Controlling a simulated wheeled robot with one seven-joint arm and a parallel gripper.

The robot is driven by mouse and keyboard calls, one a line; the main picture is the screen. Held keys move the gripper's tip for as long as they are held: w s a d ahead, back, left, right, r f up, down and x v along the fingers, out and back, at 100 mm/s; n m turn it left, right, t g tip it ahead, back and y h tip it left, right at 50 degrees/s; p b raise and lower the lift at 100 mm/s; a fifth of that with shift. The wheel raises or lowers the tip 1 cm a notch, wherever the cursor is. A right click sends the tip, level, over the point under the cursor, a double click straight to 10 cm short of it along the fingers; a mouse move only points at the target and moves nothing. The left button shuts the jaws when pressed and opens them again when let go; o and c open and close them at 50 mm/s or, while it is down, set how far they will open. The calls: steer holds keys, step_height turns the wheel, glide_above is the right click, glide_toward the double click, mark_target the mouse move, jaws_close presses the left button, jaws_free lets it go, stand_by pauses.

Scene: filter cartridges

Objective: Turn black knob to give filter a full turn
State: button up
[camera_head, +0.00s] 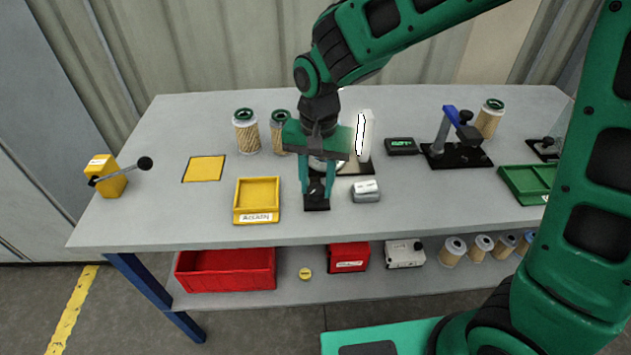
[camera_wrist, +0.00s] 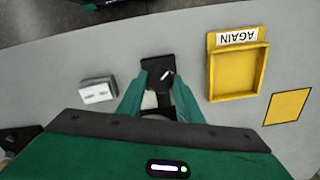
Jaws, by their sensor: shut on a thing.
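The black knob (camera_wrist: 166,76) sits on a small black base (camera_head: 317,205) near the front of the table, and its top carries a white pointer mark. My gripper (camera_head: 317,190) points down from above with its green fingers on both sides of the knob. In the wrist view my gripper (camera_wrist: 162,80) is shut on the knob. The filter that the knob turns cannot be made out clearly; my wrist hides much of the fixture behind the knob. A white upright panel (camera_head: 364,138) stands just behind my gripper.
A yellow tray marked AGAIN (camera_wrist: 238,75) lies left of the knob in the head view. A grey box with two buttons (camera_head: 366,191) is close on the right. Filter cartridges (camera_head: 246,132) stand behind. A black clamp stand (camera_head: 458,150) and green tray (camera_head: 528,183) are farther right.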

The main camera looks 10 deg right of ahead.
steer(key=n, duration=0.7)
steer(key=shift+w+r, duration=0.1)
steer(key=shift+w, duration=0.1)
steer(key=n, duration=0.7)
steer(key=shift+n, duration=0.3)
steer(key=n, duration=1.1)
steer(key=shift+w+n, duration=0.1)
steer(key=shift+n, duration=0.3)
steer(key=shift+n, duration=0.3)
steer(key=o, duration=1)
steer(key=shift+o, duration=0.2)
